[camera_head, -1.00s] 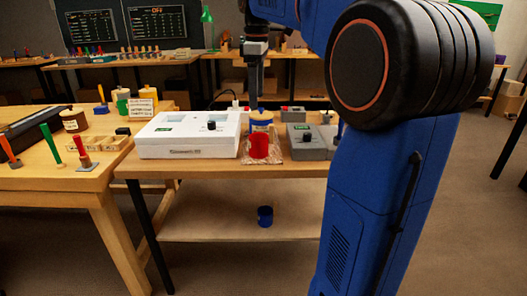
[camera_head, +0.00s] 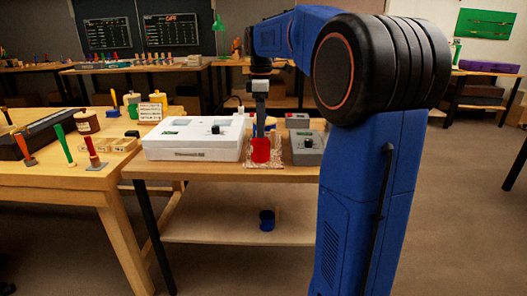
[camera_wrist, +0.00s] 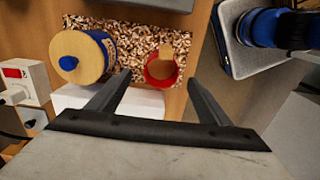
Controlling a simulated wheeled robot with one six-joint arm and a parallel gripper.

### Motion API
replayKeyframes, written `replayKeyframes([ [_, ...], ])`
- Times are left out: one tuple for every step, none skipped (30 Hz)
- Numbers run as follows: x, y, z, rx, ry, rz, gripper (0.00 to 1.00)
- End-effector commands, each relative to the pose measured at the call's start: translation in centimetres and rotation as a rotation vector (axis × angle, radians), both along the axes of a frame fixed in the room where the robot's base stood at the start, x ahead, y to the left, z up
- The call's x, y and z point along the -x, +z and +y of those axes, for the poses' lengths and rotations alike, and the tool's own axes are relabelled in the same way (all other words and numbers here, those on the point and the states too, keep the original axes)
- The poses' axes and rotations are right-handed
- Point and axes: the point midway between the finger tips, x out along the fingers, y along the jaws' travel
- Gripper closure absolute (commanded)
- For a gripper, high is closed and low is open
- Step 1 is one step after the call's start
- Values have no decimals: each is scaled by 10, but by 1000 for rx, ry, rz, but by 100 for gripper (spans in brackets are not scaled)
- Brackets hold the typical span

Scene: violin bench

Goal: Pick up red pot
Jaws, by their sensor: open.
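The red pot (camera_head: 261,151) stands upright on a speckled mat (camera_head: 249,162) near the front edge of the middle bench. In the wrist view the red pot (camera_wrist: 150,74) shows from above, with a tan inside. My gripper (camera_head: 260,130) points down over the pot in the head view. In the wrist view my gripper (camera_wrist: 158,78) is open, with the pot's rim between the tips of its fingers and nothing visibly held. I cannot tell how far the tips are above the rim.
A blue-labelled jar with a wooden lid (camera_wrist: 80,57) stands close beside the pot on the mat (camera_wrist: 185,42). A white box with a knob (camera_head: 195,140) is left of the pot, and a grey box (camera_head: 307,149) right. A blue pot (camera_head: 267,220) sits on the lower shelf.

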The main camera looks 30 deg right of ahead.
Motion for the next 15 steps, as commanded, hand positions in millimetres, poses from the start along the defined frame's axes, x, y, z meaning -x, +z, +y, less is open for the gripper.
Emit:
replayKeyframes([
  [0,-7,0,-1,0,1,28],
  [0,-10,0,-1,0,2,28],
  [0,-13,0,-1,0,1,28],
  [0,-15,0,0,0,0,28],
  [0,-17,0,0,0,0,28],
  [0,-19,0,0,0,0,28],
  [0,-20,0,0,0,0,28],
  [1,-21,0,0,0,0,28],
  [1,-24,0,-1,0,1,28],
  [2,-26,-1,-1,-1,1,28],
  [2,-29,-1,-1,-1,1,28],
  [3,-35,-1,-1,-1,1,28],
  [4,-39,-2,-1,-1,1,28],
  [5,-43,-2,-1,-1,2,28],
  [6,-49,-3,-1,-1,1,28],
])
